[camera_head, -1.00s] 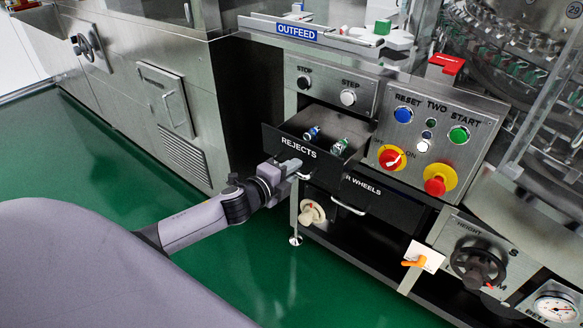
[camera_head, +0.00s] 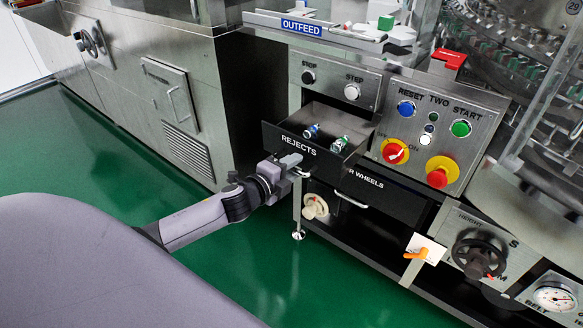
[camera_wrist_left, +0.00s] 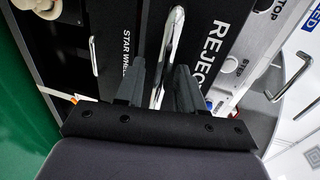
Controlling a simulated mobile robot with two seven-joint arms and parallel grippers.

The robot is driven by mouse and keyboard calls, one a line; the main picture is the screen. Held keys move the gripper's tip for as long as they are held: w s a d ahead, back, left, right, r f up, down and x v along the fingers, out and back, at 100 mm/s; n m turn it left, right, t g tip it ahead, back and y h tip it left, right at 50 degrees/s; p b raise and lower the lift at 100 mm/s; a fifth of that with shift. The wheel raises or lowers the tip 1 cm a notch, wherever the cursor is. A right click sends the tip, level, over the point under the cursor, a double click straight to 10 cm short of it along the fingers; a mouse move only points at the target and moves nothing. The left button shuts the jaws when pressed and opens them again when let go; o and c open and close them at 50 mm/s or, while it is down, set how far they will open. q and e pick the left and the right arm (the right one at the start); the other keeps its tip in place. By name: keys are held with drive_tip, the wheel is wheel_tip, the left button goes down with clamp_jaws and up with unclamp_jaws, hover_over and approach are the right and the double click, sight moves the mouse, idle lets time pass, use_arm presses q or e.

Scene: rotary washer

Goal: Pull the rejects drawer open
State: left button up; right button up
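The rejects drawer (camera_head: 291,140) stands pulled out, its black front labelled REJECTS, with small bottle-like items (camera_head: 312,132) inside. In the left wrist view its label shows sideways on the black front (camera_wrist_left: 214,35). The bright metal handle (camera_wrist_left: 167,60) runs between the two dark fingers of my left gripper (camera_wrist_left: 161,82). In the head view the left gripper (camera_head: 293,162) is at the drawer front, mostly hiding the handle. The drawer moves with it, so I take it as shut on the handle, though finger contact is not clear. My right gripper is not in view.
The star wheels drawer (camera_head: 375,197) with its own handle (camera_head: 351,201) sits just below. A button panel (camera_head: 436,130) is to the right, and the outfeed ledge (camera_head: 330,36) is above. Green floor (camera_head: 250,265) is free in front.

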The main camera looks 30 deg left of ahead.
use_arm(q)
drive_tip(key=shift+s, duration=0.15)
drive_tip(key=p+v, duration=0.1)
drive_tip(key=v, duration=0.5)
drive_tip(key=shift+s, duration=0.4)
drive_tip(key=shift+r, duration=0.1)
